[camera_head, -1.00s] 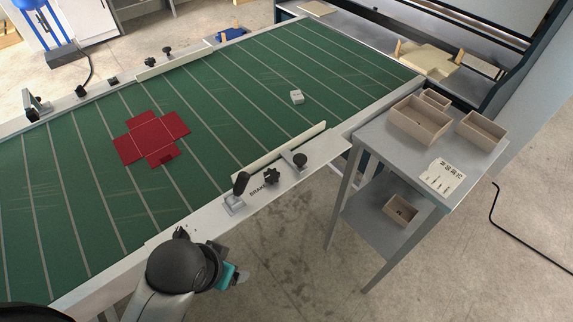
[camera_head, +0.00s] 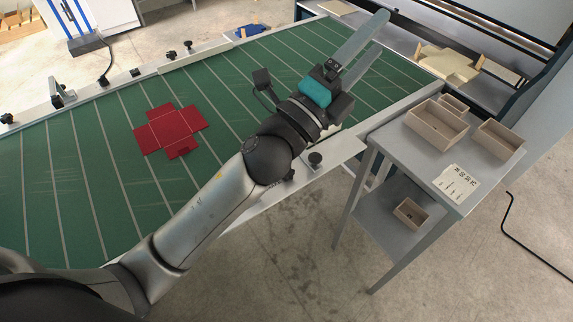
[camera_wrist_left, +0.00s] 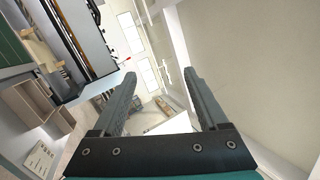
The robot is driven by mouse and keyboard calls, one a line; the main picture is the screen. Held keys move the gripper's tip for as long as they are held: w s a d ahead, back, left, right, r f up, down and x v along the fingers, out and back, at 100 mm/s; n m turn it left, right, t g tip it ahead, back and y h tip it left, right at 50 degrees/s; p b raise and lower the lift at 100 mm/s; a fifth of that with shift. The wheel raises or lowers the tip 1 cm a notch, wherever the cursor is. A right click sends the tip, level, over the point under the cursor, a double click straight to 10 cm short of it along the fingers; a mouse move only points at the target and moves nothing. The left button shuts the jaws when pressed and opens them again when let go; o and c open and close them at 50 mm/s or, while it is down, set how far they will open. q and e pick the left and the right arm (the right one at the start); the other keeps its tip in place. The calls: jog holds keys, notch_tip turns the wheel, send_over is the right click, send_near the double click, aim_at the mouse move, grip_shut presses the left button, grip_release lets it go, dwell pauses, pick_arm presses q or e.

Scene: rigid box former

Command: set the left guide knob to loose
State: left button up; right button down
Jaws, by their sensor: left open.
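On the near rail a black round knob (camera_head: 315,158) shows just past my left arm. The rail's other knob and lever are hidden behind that arm. Two more black knobs, one (camera_head: 172,54) and another (camera_head: 188,46), stand on the far rail. I cannot tell which one is the left guide knob or how it is set. My left gripper (camera_head: 381,31) is open and empty, raised above the green table and pointing away to the upper right. In the left wrist view its fingers (camera_wrist_left: 160,76) are spread with nothing between them. My right gripper is not in view.
A folded-out red box blank (camera_head: 170,129) lies on the green table (camera_head: 90,175). A grey side table (camera_head: 400,150) at the right holds wooden trays (camera_head: 437,125) and a printed card (camera_head: 456,183). Concrete floor lies in front.

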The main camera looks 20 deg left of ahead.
pick_arm(q)
jog(key=s+d+r+m+g+h, duration=0.25)
jog(key=d+m+g+h, duration=0.5)
jog(key=m, duration=0.45)
jog(key=s+d+f+m+g+y, duration=0.25)
jog(key=f+m+g, duration=0.35)
jog(key=m, duration=0.3)
jog(key=s+d+f+m+g+y, duration=0.1)
jog(key=s+f+m+g+y, duration=0.15)
jog(key=f+m+g, duration=0.4)
jog(key=w+a+f+m+y, duration=0.3)
jog(key=a+f+m+y, duration=0.35)
jog(key=a, duration=0.25)
jog(key=w+a+m+y, duration=0.1)
jog(key=w+a+y, duration=0.3)
jog(key=a+y, duration=0.7)
jog(key=a+f+h, duration=0.1)
jog(key=f, duration=0.3)
jog(key=f+h, duration=0.1)
jog(key=f, duration=0.4)
jog(key=a+f+h+p, duration=0.1)
jog(key=f, duration=0.4)
jog(key=shift+s+a+f, duration=0.25)
jog(key=shift+s+a, duration=0.05)
jog(key=shift+c, duration=0.3)
grip_shut()
